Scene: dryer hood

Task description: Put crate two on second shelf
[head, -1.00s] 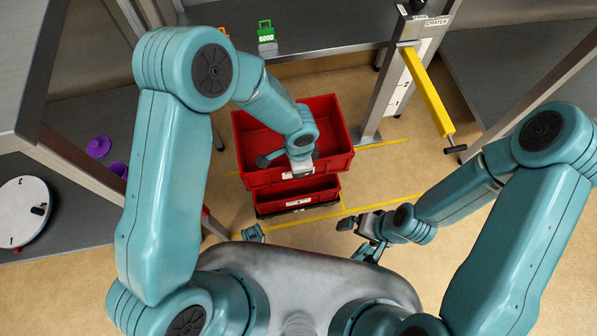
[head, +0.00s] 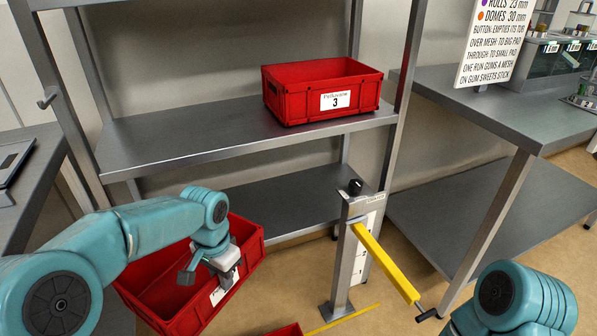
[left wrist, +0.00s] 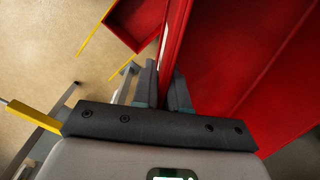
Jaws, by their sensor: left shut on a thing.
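My left gripper (head: 222,272) is shut on the near wall of a red crate (head: 240,292). The crate is open-topped and appears empty; the arm hides part of it and its label cannot be read. In the left wrist view the fingers (left wrist: 164,88) clamp its red wall, and the crate (left wrist: 235,60) fills the right side. The crate hangs in front of the rack, tilted in the picture. The rack has an upper shelf (head: 180,135) and a lower shelf (head: 285,200). My right gripper is out of view; only its arm shows at lower right.
A red crate labelled 3 (head: 325,88) stands on the upper shelf's right part; its left part is bare. Another red crate (head: 285,329) is low at the bottom edge. A post with a yellow lever (head: 385,262) stands right of the held crate. A bench (head: 500,105) is at right.

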